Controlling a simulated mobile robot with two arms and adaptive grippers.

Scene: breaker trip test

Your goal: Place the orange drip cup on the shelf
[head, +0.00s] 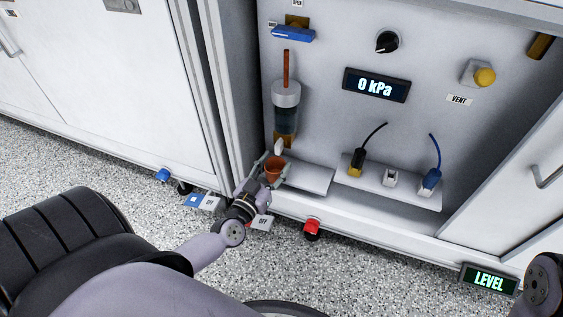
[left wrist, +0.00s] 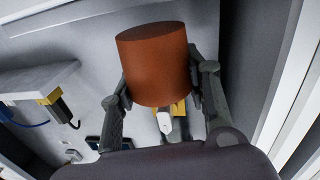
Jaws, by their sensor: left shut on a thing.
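The orange drip cup (head: 275,171) is between the fingers of my left gripper (head: 268,168), below the cylinder with the dark liquid. In the left wrist view the cup (left wrist: 155,65) fills the upper middle, with a finger of the left gripper (left wrist: 160,75) on each side. The small white shelf (head: 309,178) sticks out of the panel just right of the cup in the head view. I cannot tell whether the cup touches the shelf. My right gripper is out of view; only a piece of my right arm shows at the lower right.
A clear cylinder (head: 285,110) with an orange rod hangs above the cup. A second ledge (head: 405,190) to the right carries plugs with black and blue cables. A red knob (head: 312,228) sits below. A cabinet side wall stands close left of my gripper.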

